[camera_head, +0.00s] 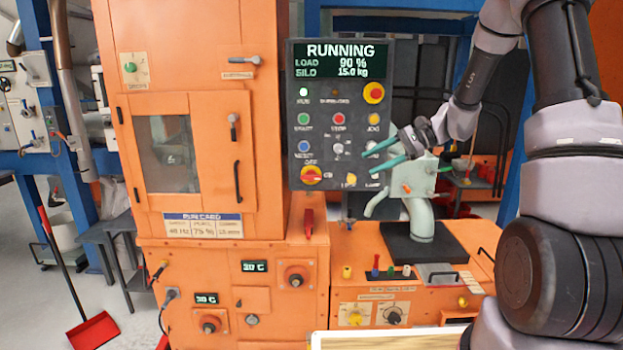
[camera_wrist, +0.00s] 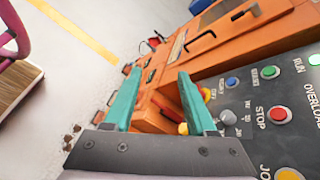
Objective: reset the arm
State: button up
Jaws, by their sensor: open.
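My gripper (camera_head: 372,160) is in front of the lower right part of the dark control panel (camera_head: 299,110) in the head view. Its two teal fingers are apart, with nothing between them that I can see. In the wrist view the open fingers (camera_wrist: 158,100) stand apart, with the orange machine behind them. The panel's buttons lie to the right of the fingers there. The panel's display (camera_head: 334,61) reads RUNNING, LOAD 90 % and SILO 15.0 kg.
The orange machine cabinet (camera_head: 180,50) stands left of the panel. A pale green spout fixture (camera_head: 418,215) on a black base is just below and right of my gripper. A red dustpan (camera_head: 93,331) lies on the floor at left. Open floor shows in the wrist view (camera_wrist: 60,90).

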jog(key=s+d+r+n+t+h, duration=0.3)
jog(key=s+r+h, duration=0.2)
jog(key=s+r, duration=0.3)
jog(key=s+d+r+n+t+h, duration=0.3)
jog(key=s+r, duration=0.4)
jog(key=s, duration=1)
jog(key=shift+d+r+h, duration=0.35)
jog(key=shift+d+h, duration=0.4)
jog(key=shift+h, duration=0.35)
